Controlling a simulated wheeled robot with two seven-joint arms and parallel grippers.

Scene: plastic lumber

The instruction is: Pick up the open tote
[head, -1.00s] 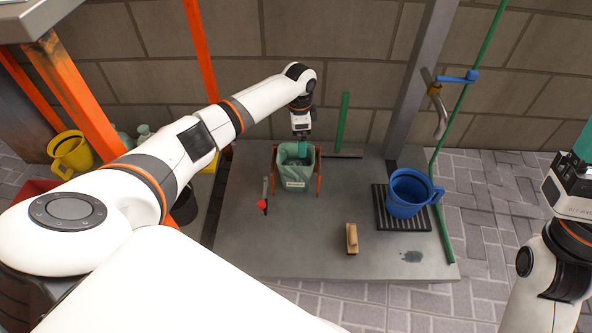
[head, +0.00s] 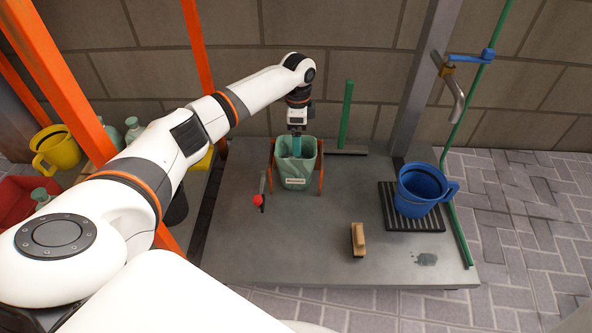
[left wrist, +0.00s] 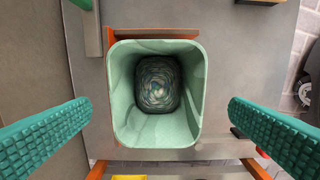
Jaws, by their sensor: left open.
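The open tote (head: 296,172) is a pale green, open-topped container with a small label, standing upright on the grey platform between orange supports. In the left wrist view the tote (left wrist: 124,100) is seen from above, with a dark mottled round patch or item at its bottom; I cannot tell which. My left gripper (head: 296,146) is over the tote in the head view. In the left wrist view its two green ridged fingers (left wrist: 160,133) are spread wide on either side of the tote, apart from it, with nothing between them held. My right gripper is out of view.
A blue bucket (head: 421,190) stands on a black slatted mat (head: 388,207) at the right. A wooden brush (head: 358,239) and a red-tipped tool (head: 259,199) lie on the platform (head: 300,245). A green-handled squeegee (head: 346,120) stands behind. A grey post (head: 425,75) rises at the right.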

